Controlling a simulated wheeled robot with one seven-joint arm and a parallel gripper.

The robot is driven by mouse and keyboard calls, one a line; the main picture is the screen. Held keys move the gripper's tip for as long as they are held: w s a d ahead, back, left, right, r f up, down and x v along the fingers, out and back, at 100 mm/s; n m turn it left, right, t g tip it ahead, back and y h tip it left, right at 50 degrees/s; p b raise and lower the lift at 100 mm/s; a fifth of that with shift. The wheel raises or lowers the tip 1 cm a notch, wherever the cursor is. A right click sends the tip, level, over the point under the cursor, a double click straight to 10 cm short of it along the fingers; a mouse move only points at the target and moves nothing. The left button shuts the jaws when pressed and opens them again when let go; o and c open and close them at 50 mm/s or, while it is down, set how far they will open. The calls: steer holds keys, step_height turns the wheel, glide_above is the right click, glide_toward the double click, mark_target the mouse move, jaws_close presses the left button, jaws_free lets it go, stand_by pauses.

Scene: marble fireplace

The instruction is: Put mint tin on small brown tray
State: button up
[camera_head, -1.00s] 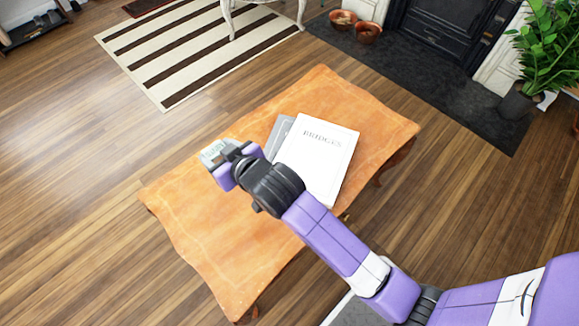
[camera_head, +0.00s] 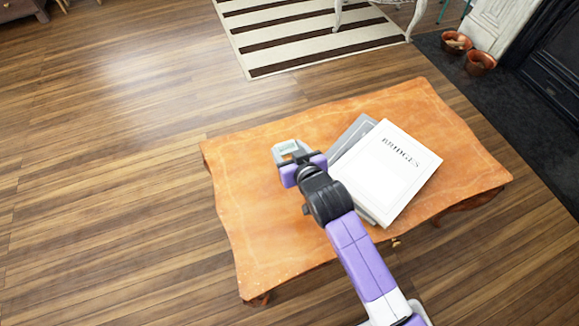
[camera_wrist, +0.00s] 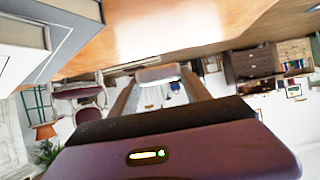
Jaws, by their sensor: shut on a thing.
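The mint tin (camera_head: 284,148), a small pale grey-green box, is held at the tip of my gripper (camera_head: 294,158) in the head view. It appears above the left part of the orange wooden table, close to the grey book. In the wrist view the tin (camera_wrist: 158,75) is between the two fingers of my gripper (camera_wrist: 160,88), which are shut on it. My gripper hides part of the tin in the head view. I see no small brown tray in either view.
The orange table (camera_head: 255,235) bears a white book titled BRIDGES (camera_head: 388,175) partly over a grey book (camera_head: 352,138). The table's left and front areas are bare. A striped rug (camera_head: 310,35) and two copper pots (camera_head: 479,62) lie beyond. Wooden floor (camera_head: 100,180) at left is open.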

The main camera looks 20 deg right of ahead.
steer(key=shift+f+b, duration=0.95)
steer(key=shift+f, duration=2.65)
steer(key=shift+f, duration=0.15)
steer(key=o, duration=1.4)
steer(key=shift+c, duration=0.2)
steer(key=shift+s+r, duration=0.15)
steer(key=shift+r, duration=0.1)
steer(key=p+v, duration=0.3)
steer(key=v, duration=0.7)
steer(key=shift+s+r, duration=0.1)
steer(key=shift+s, duration=0.05)
steer(key=shift+s+r, duration=0.3)
steer(key=shift+s, duration=0.35)
